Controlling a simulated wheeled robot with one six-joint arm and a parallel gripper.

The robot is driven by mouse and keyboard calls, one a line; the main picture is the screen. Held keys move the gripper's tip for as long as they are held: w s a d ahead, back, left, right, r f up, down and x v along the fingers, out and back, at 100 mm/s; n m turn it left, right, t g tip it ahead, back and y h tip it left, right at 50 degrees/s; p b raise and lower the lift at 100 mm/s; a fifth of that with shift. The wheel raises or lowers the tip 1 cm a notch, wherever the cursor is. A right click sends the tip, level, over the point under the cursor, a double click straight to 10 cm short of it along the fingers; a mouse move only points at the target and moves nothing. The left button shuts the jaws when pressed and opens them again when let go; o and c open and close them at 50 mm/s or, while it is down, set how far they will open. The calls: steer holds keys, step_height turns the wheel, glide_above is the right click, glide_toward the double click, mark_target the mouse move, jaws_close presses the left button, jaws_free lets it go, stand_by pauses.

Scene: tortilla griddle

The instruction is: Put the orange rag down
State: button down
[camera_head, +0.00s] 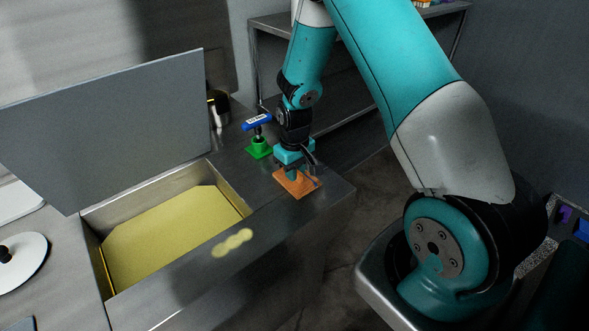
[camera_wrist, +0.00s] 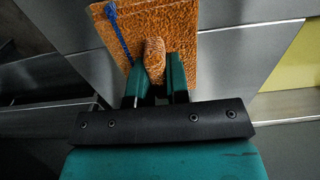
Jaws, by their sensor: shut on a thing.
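The orange rag (camera_head: 301,187) is a flat square at the right front corner of the steel counter, under my gripper (camera_head: 291,177). In the wrist view the rag (camera_wrist: 178,22) has a rough orange weave and a blue cord along its left side. A bunched fold of it stands between the fingers of my gripper (camera_wrist: 157,72), which are shut on it. The rest of the rag spreads flat beyond the fingertips. It looks to be on or very close to the counter top; I cannot tell whether it touches all over.
A green block with a blue-handled tool (camera_head: 259,140) stands just left of my gripper. A griddle well with a yellowish surface (camera_head: 170,232) lies further left, its grey lid (camera_head: 110,125) raised. A dark metal pot (camera_head: 218,106) stands behind. The counter's right edge is close to the rag.

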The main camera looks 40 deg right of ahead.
steer(key=shift+f, duration=0.1)
steer(key=shift+f, duration=0.1)
steer(key=c, duration=1.1)
jaws_free()
step_height(320, 180, up, 12)
steer(key=b, duration=0.2)
steer(key=s+a+r+n+y, duration=0.1)
steer(key=s+a+r+n, duration=0.1)
steer(key=s+a+r, duration=0.35)
steer(key=s+a+r+n+y, duration=0.1)
steer(key=s+a+r, duration=0.3)
steer(key=s+a, duration=0.4)
steer(key=s+a+r+n+y, duration=0.2)
steer(key=s+a+r+n, duration=0.1)
steer(key=s+a, duration=0.5)
steer(key=shift+s+a+r+n, duration=0.25)
steer(key=shift+s+r+n, duration=0.05)
steer(key=shift+s+r, duration=0.4)
